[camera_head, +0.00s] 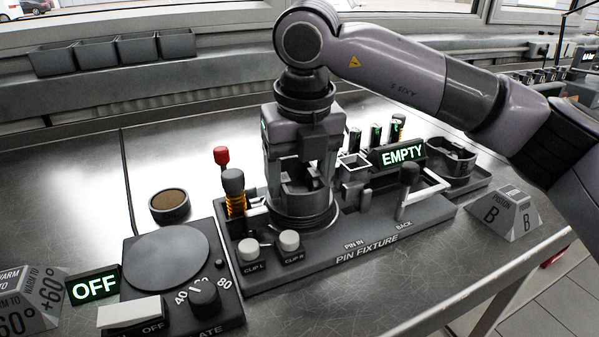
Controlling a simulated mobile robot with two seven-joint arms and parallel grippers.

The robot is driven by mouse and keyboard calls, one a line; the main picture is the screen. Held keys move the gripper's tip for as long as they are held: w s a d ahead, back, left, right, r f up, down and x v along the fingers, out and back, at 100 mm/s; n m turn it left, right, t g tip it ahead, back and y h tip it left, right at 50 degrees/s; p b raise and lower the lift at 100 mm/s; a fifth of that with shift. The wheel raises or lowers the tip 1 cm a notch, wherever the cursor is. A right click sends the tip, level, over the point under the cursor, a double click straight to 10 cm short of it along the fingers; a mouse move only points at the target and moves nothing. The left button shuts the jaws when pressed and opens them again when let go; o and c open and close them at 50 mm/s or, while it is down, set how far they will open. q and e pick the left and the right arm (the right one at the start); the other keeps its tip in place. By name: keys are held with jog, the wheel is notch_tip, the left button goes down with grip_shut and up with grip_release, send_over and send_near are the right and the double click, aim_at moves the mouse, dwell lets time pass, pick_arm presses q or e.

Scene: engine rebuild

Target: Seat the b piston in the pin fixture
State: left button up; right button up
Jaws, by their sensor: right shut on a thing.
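The pin fixture (405,235) is a dark plate in the middle of the bench, labelled PIN FIXTURE, with PIN IN and BACK marks by its lever (408,180). My right gripper (300,188) points straight down over the left part of the fixture. It is shut on a dark round piston (303,213), which I take to be the b piston; no letter shows on it. The piston looks upright at the fixture's round seat. The gripper hides much of both, so I cannot tell whether it is fully down. A green sign (402,153) reads EMPTY. My left gripper is out of view.
Clip L (249,250) and clip R (289,241) knobs stand close in front of the gripper. A hot plate (166,258) with an OFF sign (95,287) is at left. A piston B block (505,214) and a tray with a dark part (450,157) are at right.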

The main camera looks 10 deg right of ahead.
jog(key=shift+f+b, duration=0.4)
jog(key=shift+f, duration=0.1)
dwell(0.7)
jog(key=o, duration=1.4)
jog(key=shift+o, duration=0.3)
jog(key=shift+o, duration=0.2)
jog(key=shift+r+p, duration=2.1)
jog(key=shift+r, duration=1.05)
jog(key=shift+f, duration=0.1)
